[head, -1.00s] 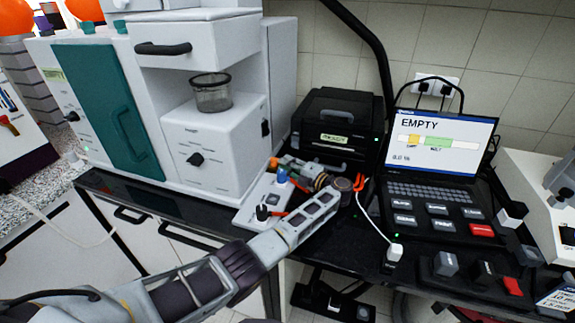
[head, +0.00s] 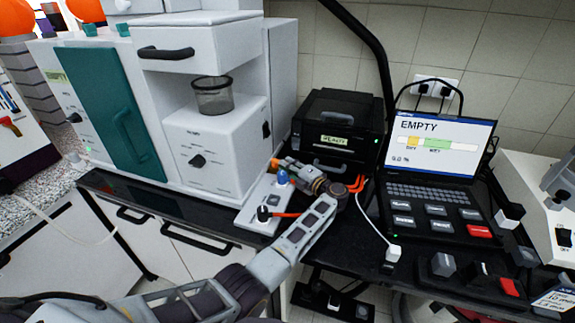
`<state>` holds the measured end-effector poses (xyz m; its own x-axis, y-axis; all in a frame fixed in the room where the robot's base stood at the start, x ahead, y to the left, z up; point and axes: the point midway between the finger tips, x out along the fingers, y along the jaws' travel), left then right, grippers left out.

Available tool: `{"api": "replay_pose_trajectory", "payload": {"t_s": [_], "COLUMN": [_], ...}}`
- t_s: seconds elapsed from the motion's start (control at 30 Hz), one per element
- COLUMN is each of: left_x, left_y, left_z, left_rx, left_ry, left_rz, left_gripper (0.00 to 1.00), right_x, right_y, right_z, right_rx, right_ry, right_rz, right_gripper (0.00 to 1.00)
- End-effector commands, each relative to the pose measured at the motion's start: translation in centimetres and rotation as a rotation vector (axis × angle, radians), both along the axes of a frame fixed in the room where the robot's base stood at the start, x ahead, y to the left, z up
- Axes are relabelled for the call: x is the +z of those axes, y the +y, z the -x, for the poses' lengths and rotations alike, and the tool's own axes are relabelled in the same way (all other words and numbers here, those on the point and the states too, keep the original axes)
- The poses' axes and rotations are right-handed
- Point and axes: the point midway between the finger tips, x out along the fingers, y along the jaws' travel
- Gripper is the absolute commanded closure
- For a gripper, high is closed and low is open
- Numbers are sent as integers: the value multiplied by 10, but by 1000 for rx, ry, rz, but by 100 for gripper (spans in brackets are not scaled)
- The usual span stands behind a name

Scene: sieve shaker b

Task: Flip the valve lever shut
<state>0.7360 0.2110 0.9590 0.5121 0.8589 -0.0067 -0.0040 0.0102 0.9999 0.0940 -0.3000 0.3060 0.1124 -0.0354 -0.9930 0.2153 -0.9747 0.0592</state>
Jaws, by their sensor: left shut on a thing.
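A white valve panel (head: 250,215) lies on the black bench beside the white machine. It bears a blue-topped piece (head: 282,178) and a black knob with an orange-red bar (head: 285,214) pointing right. I cannot tell for sure which of these is the valve lever. My left arm comes up from the bottom, and its wrist bends back left. My left gripper (head: 284,168) is shut at the blue-topped piece over the panel's far end. The fingertips are small and partly hidden, so the exact grip is unclear. My right gripper is not in view.
The white machine (head: 215,140) with a clear cup (head: 212,95) stands left. A black printer-like box (head: 337,130) is behind. A laptop (head: 440,150) reading EMPTY stands right, with a white cable (head: 372,222) and several small blocks near it.

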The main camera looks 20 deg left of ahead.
Motion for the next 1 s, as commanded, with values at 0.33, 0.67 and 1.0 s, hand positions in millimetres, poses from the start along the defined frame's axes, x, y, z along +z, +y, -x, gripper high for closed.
{"api": "replay_pose_trajectory", "payload": {"t_s": [0.33, 0.67, 1.0], "left_x": [-1, -2, -1], "left_y": [2, 4, 5], "left_z": [4, 4, 4], "left_rx": [-27, -23, -21], "left_ry": [6, 7, 5], "left_rz": [-7, -8, -9], "left_gripper": [100, 75, 66], "right_x": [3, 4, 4], "right_y": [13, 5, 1], "right_z": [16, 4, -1], "right_rx": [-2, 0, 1], "right_ry": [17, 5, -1], "right_rz": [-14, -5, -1], "right_gripper": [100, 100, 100]}}
